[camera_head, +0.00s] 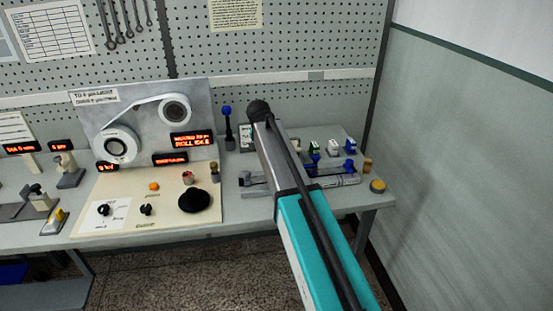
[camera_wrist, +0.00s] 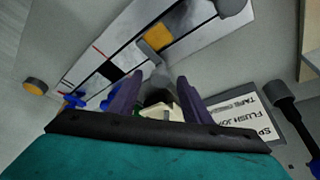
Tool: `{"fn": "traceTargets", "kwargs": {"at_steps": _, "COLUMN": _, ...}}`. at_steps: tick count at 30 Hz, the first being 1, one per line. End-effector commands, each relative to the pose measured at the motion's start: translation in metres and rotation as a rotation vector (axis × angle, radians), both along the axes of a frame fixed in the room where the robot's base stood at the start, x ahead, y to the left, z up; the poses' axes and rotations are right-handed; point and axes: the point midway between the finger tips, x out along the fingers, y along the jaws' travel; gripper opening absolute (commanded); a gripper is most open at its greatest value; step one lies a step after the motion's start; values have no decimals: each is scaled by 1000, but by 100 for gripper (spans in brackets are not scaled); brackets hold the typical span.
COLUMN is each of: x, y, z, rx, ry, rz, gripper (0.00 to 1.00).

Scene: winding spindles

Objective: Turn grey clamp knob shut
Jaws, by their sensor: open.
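In the wrist view, the two dark purple fingers of my gripper (camera_wrist: 158,98) are apart. A grey lever-like piece (camera_wrist: 154,62) shows just beyond the fingertips, against the splicing block (camera_wrist: 105,52); it may be the grey clamp knob, but I cannot tell for sure. A dark round part and a pale part sit low between the fingers, partly hidden by them. I cannot tell whether the fingers touch anything. In the head view, my arm covers part of the block's area, and my gripper and the grey knob cannot be made out.
A winding panel (camera_head: 150,120) with reels stands left. A yellow-topped button (camera_head: 377,186) is at the bench's right end.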

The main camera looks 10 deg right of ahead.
Motion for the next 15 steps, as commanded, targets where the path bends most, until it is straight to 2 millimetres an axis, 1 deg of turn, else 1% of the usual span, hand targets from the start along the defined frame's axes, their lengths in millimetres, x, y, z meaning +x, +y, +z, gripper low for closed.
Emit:
{"fn": "traceTargets", "kwargs": {"at_steps": 5, "x": -2, "y": 3, "z": 9, "rx": 0, "ry": -1, "rz": 1, "gripper": 44}}
{"fn": "traceTargets", "kwargs": {"at_steps": 8, "x": -5, "y": 6, "z": 17, "rx": 0, "ry": -1, "rz": 0, "gripper": 44}}
{"fn": "traceTargets", "kwargs": {"at_steps": 15, "x": -13, "y": 13, "z": 44, "rx": 0, "ry": -3, "rz": 1, "gripper": 44}}
